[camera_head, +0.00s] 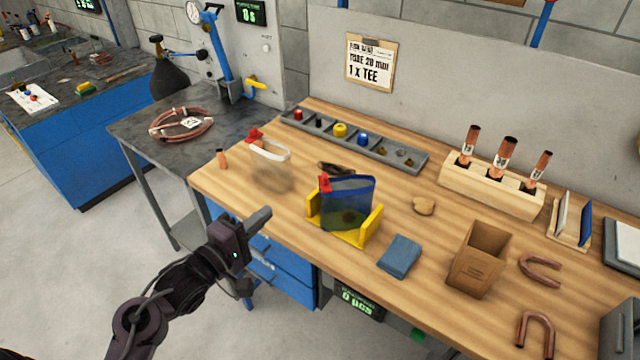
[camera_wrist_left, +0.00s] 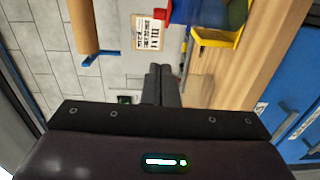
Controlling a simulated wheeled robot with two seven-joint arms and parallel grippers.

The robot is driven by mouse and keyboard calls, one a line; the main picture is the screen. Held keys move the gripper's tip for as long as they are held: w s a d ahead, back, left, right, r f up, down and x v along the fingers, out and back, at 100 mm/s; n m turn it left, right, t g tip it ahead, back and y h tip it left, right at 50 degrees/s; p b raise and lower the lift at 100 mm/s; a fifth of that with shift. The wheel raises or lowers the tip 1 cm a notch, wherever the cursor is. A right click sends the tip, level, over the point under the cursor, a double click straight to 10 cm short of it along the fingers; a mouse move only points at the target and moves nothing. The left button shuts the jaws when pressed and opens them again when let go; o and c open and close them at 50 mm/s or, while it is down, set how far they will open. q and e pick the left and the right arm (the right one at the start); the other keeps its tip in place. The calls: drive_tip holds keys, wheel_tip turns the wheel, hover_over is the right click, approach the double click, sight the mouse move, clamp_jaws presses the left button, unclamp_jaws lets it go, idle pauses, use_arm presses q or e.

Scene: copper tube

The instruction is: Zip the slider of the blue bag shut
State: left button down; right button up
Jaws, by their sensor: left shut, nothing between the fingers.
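The blue bag (camera_head: 350,200) stands upright in a yellow holder (camera_head: 372,225) near the front of the wooden bench. A red slider (camera_head: 324,184) sits at the left end of its top edge. Something dark lies inside the bag, low down. My left gripper (camera_head: 262,217) is at the bench's front left edge, left of the holder and apart from it. It is shut and empty. In the left wrist view the shut fingers (camera_wrist_left: 160,85) point toward the wall, and part of the holder (camera_wrist_left: 218,38) shows at the top. My right gripper is not in view.
A clear bag with a red slider (camera_head: 268,150) stands left behind the blue bag. A blue cloth (camera_head: 400,256) and a cardboard box (camera_head: 478,262) are to the right. A parts tray (camera_head: 372,151) and a wooden tube rack (camera_head: 490,187) stand at the back.

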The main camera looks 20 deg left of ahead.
use_arm(q)
drive_tip(key=p, duration=0.2)
approach(322, 175)
drive_tip(key=a, duration=0.3)
drive_tip(key=w+d+p, duration=0.1)
drive_tip(key=w+d, duration=0.1)
drive_tip(key=w, duration=0.1)
drive_tip(key=w+d+p, duration=0.1)
drive_tip(key=w+d, duration=0.1)
drive_tip(key=w, duration=0.1)
drive_tip(key=shift+d+f, duration=0.15)
drive_tip(key=shift+d, duration=0.25)
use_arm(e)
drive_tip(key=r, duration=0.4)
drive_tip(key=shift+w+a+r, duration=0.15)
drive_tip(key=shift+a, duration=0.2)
